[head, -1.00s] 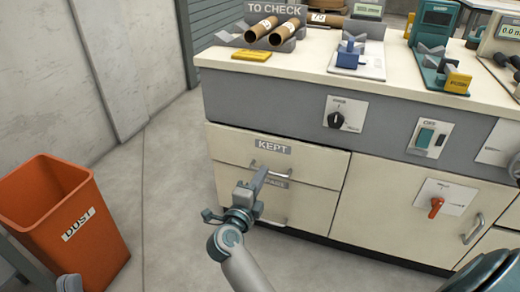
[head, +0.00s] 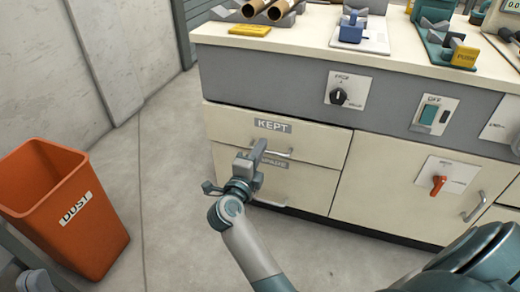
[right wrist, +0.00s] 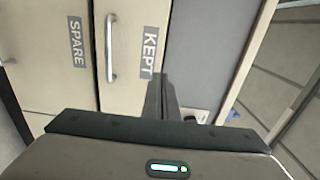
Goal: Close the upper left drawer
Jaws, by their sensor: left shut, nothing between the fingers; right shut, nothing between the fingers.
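The upper left drawer (head: 320,146) is cream, with a KEPT label and a bar handle. Its front looks close to flush with the cabinet; I cannot tell if a small gap remains. The drawer also shows in the right wrist view (right wrist: 128,82). My right gripper (head: 260,146) is shut and empty, in front of this drawer beside its handle and covering part of it. I cannot tell if it touches. My left gripper (head: 36,281) is barely in view at the bottom left corner, shut and away from the drawers.
The SPARE drawer (head: 308,188) lies directly below, shut. An orange DUST bin (head: 95,235) stands on the floor at left. Right of the drawers is a cabinet door (head: 385,190) with a red switch (head: 438,185). Floor between bin and cabinet is clear.

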